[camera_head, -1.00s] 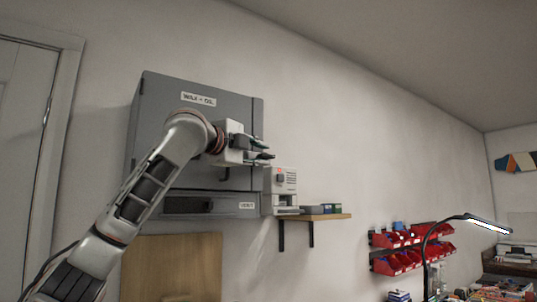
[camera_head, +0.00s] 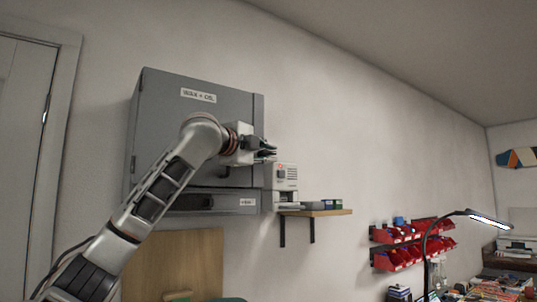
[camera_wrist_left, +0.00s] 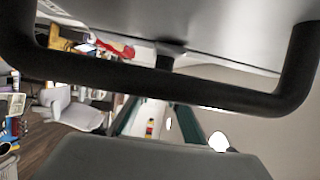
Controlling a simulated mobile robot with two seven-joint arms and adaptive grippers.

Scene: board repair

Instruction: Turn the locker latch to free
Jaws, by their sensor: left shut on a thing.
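The grey wall locker (camera_head: 165,105) labelled "WAX + OIL" hangs on the wall, its door closed. My left gripper (camera_head: 268,148) is at the right edge of the door and hides the latch area in the head view. In the left wrist view a black bar handle (camera_wrist_left: 160,85) crosses in front of the camera. Behind it a small dark stub, seemingly the latch (camera_wrist_left: 165,57), stands out from the grey locker surface. My left gripper's fingers (camera_wrist_left: 155,118) are close together below it, shut on it; the contact is partly hidden by the bar. My right gripper is not in view.
Red bins (camera_head: 400,258) and a lamp (camera_head: 485,219) are farther right. The wall between is clear.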

